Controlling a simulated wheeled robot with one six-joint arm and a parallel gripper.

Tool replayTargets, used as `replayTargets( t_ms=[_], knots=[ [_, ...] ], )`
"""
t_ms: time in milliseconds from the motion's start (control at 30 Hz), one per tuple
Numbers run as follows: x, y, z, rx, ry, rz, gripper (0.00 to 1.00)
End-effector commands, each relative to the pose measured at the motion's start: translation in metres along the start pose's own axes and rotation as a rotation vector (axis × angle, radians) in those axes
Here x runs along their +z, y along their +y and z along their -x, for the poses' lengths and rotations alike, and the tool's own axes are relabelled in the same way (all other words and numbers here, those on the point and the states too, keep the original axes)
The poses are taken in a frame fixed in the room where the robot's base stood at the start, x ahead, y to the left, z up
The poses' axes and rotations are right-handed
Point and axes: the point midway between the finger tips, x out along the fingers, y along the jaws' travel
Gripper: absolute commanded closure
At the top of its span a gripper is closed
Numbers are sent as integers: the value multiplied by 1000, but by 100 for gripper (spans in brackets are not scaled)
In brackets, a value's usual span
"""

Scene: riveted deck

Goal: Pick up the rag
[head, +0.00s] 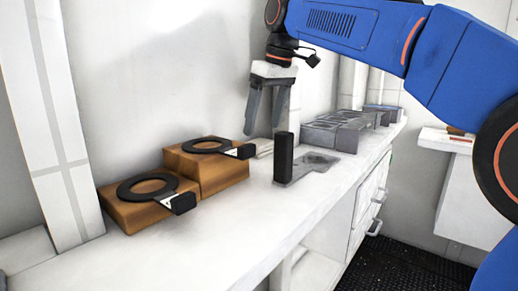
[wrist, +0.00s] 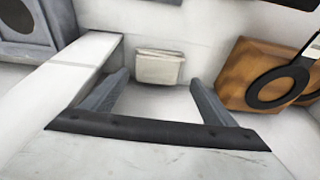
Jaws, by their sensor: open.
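The rag (head: 264,148) is a small folded off-white cloth on the white counter, close to the wall and just right of the rear wooden block. In the head view it is partly hidden behind the block and its black ring. In the wrist view the rag (wrist: 160,67) lies just beyond the fingertips, roughly centred between them. My gripper (head: 264,128) hangs above the counter, fingers pointing down, open and empty. Its two grey fingers also show in the wrist view (wrist: 158,84), spread apart. The height of the fingertips above the rag is hard to tell.
Two wooden blocks (head: 140,213) (head: 222,178) carry black rings with handles (head: 147,188) (head: 208,146). A dark upright block (head: 283,158) stands by a grey plate (head: 321,161). Grey metal boxes (head: 335,133) line the counter farther back. The front counter (head: 250,215) is clear.

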Motion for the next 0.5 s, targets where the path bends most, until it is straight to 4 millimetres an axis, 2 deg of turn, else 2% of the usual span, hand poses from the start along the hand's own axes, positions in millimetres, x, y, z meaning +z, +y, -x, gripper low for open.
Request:
replayTargets(
  t_ms=[233, 500],
  knots=[
    [0, 1, -14, 0, -1, 0, 20],
    [0, 3, -50, 0, -1, 0, 20]
  ],
)
